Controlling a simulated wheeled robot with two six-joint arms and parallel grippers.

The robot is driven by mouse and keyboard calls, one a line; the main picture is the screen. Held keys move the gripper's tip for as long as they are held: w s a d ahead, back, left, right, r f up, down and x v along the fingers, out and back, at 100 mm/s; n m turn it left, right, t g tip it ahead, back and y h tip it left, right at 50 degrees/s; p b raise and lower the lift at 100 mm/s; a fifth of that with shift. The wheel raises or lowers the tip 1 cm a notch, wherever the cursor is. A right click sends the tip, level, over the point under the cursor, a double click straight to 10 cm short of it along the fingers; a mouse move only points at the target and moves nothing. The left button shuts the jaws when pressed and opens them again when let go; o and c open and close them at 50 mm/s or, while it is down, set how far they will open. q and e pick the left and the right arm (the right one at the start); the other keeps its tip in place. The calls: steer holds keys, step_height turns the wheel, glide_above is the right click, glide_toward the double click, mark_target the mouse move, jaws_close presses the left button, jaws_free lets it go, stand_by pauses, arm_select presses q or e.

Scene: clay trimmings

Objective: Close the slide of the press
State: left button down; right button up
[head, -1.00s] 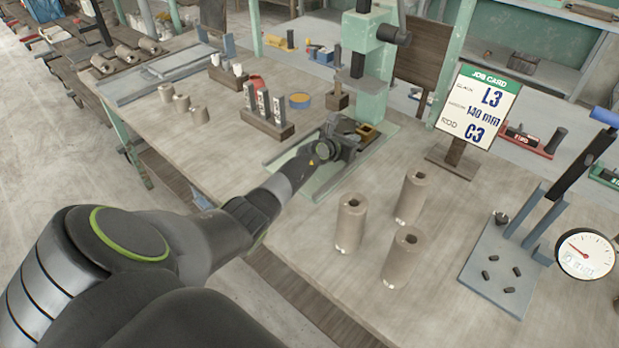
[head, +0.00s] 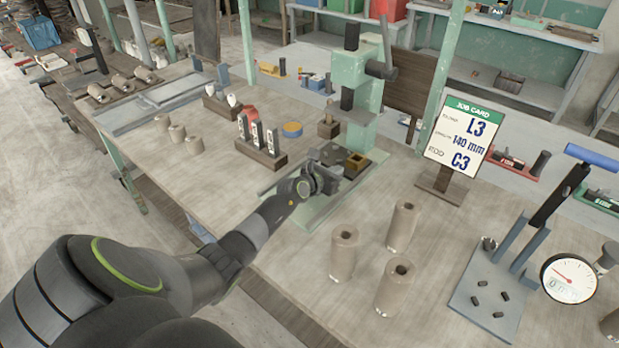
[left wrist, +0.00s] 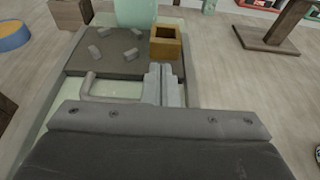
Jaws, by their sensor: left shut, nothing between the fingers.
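The green press (head: 352,105) stands on the bench. Its dark slide plate (head: 330,152) sits low in front of the column on a pale green base (head: 318,212). In the left wrist view the slide (left wrist: 112,62) carries several small grey pieces and a hollow brass-coloured block (left wrist: 166,44) at its right corner. A grey bar handle (left wrist: 88,86) sticks out of the slide's near edge. My left gripper (head: 328,178) is shut and empty at that near edge. Its fingertips (left wrist: 165,76) are just before the brass block, right of the handle; contact is unclear. My right gripper is out of view.
Clay cylinders, such as this one (head: 394,287), stand right of my left arm. A job card (head: 462,137) and a lever tool with a dial gauge (head: 568,279) are further right. A wooden block with upright pieces (head: 262,153) stands left of the press.

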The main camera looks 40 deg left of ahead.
arm_select(q)
steer(key=p+v, duration=0.3)
steer(key=v, duration=0.8)
steer(key=shift+f+p, duration=0.1)
steer(key=shift+p, duration=0.3)
steer(key=shift+s, duration=0.7)
